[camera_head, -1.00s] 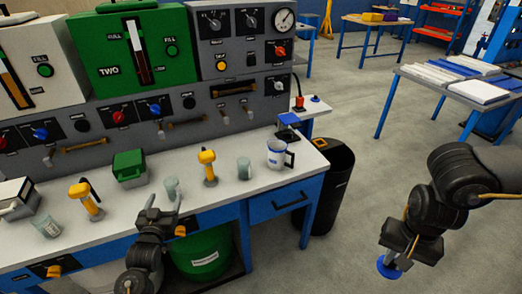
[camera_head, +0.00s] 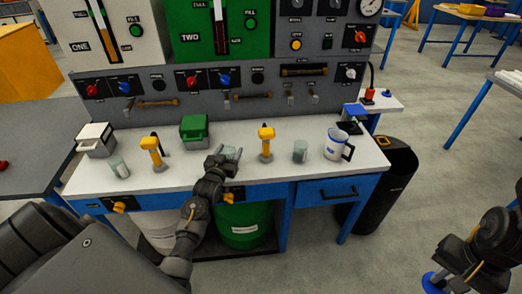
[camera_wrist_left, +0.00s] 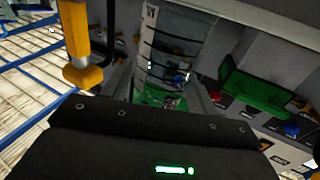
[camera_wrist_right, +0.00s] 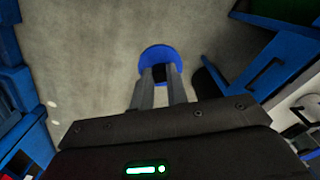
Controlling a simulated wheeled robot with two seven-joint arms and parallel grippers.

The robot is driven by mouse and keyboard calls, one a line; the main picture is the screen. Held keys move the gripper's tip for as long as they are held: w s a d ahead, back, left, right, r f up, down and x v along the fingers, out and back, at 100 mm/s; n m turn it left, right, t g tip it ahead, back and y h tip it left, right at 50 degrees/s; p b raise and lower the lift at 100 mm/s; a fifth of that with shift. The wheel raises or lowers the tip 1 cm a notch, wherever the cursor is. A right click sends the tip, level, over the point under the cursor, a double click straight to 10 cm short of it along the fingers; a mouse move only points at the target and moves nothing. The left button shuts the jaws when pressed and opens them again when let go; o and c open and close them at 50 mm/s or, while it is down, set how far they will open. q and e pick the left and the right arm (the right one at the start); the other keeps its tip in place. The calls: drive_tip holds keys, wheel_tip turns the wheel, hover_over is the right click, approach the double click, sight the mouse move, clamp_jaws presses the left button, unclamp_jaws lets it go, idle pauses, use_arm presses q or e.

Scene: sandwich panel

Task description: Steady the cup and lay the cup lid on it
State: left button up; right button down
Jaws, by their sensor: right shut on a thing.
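A clear glass cup (camera_head: 231,153) stands on the bench, partly hidden by my left gripper (camera_head: 226,158). In the left wrist view the glass cup (camera_wrist_left: 165,45) stands upright beyond and between the parted fingers; I cannot tell whether they touch it. The lid (camera_head: 432,282) hangs over the floor at the lower right of the head view.
Yellow-handled tools (camera_head: 266,143) stand either side of the left gripper. Other glasses (camera_head: 300,152), a green box (camera_head: 194,131) and a white box (camera_head: 96,140) also stand on the bench (camera_head: 190,178). A black bin (camera_head: 385,185) stands at its right end.

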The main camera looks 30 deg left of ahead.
use_arm(q)
drive_tip(key=c, duration=0.7)
drive_tip(key=o, duration=1)
drive_tip(key=shift+s, duration=0.1)
drive_tip(key=shift+s+d+f, duration=0.1)
drive_tip(key=shift+s, duration=0.25)
use_arm(e)
drive_tip(key=shift+f, duration=0.1)
drive_tip(key=shift+f+b, duration=0.45)
drive_tip(key=shift+b, duration=0.05)
use_arm(q)
drive_tip(key=v, duration=1.1)
drive_tip(key=shift+s, duration=0.1)
